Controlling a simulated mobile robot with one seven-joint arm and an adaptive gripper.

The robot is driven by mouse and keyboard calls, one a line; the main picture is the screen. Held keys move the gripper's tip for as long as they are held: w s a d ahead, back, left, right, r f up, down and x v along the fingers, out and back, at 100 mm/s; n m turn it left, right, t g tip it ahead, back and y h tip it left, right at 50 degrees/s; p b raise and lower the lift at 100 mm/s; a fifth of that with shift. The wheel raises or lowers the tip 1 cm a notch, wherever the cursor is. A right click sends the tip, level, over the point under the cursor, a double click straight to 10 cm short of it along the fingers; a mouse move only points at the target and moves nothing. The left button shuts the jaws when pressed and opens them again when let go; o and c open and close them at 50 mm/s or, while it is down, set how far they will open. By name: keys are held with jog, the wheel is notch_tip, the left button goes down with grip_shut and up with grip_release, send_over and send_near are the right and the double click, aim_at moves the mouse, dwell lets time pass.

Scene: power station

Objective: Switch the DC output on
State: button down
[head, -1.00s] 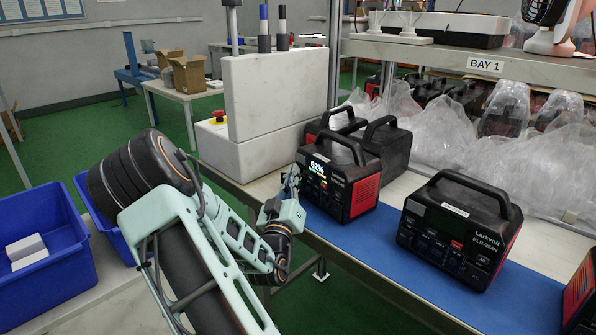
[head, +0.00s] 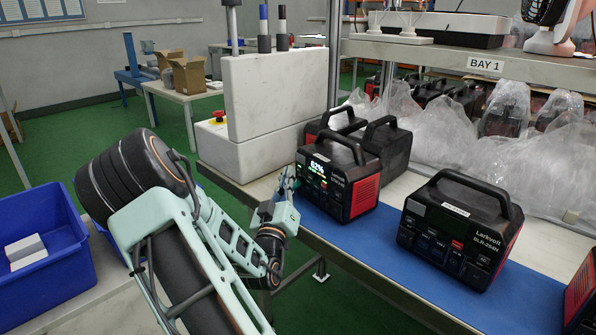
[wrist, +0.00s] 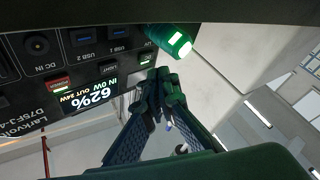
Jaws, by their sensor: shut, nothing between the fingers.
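The power station (head: 340,180) with the lit 62% screen stands on the blue mat, its front towards my arm. In the wrist view its panel (wrist: 75,45) is upside down, and the screen (wrist: 92,100) reads 62%, IN 0W, OUT 24W. A red POWER button (wrist: 58,83), a LIGHT button (wrist: 107,69) and USB ports show beside it.
A second power station (head: 460,230) stands to the right on the blue mat (head: 390,240). A dark one (head: 390,145) stands behind the first. A pale cabinet with a red button (head: 219,116) is to the left. Blue bins (head: 45,265) stand at the lower left.

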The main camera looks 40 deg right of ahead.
jog(key=shift+w+a, duration=0.15)
jog(key=shift+a, duration=1.2)
jog(key=shift+w+a, duration=0.1)
jog(key=shift+a, duration=1.25)
